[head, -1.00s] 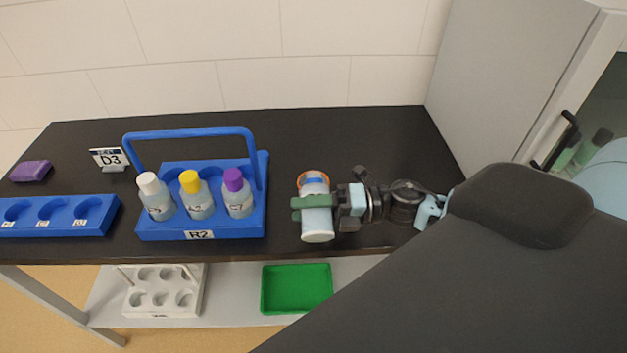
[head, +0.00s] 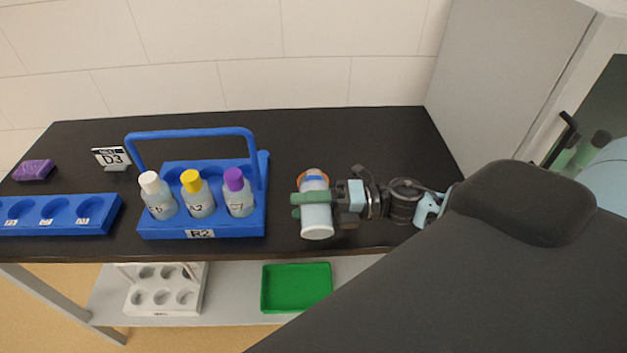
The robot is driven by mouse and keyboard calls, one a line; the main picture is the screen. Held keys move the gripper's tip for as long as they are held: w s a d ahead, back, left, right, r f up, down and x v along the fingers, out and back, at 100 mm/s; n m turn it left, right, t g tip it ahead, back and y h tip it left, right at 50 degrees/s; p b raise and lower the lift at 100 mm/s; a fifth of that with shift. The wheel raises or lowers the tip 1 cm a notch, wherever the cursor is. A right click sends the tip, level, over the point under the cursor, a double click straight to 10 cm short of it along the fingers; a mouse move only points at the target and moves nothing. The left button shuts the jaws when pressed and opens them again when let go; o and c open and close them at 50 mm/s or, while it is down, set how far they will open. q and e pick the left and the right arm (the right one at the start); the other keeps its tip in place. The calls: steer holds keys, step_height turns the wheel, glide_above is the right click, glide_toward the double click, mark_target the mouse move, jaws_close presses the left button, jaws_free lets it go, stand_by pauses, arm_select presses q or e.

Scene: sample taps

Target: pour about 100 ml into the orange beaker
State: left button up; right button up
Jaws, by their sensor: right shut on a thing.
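My right gripper (head: 318,197) comes in from the right and is shut on a pale, whitish bottle (head: 317,222). The bottle is tilted, its base end toward me and its far end over the orange beaker. Only a bit of the orange beaker's rim (head: 299,181) shows beside the bottle's far end; the bottle and gripper hide the rest. A blue patch shows near that end. I cannot see any stream or the level in the beaker. My left gripper is not in view.
A blue carrier R2 (head: 160,228) holds bottles with white, yellow and purple caps. A blue rack (head: 100,222), sign D3 (head: 110,158) and purple block (head: 33,170) are at left. A green tray (head: 297,288) and white rack (head: 155,310) sit below. The black bench's back right (head: 380,135) is clear.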

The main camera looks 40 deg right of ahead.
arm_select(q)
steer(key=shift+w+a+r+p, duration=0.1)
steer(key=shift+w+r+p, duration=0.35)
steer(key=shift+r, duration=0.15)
arm_select(e)
steer(key=shift+w+d+r+m, duration=0.2)
steer(key=shift+r+m, duration=0.25)
steer(key=shift+m, duration=0.25)
stand_by(0.9)
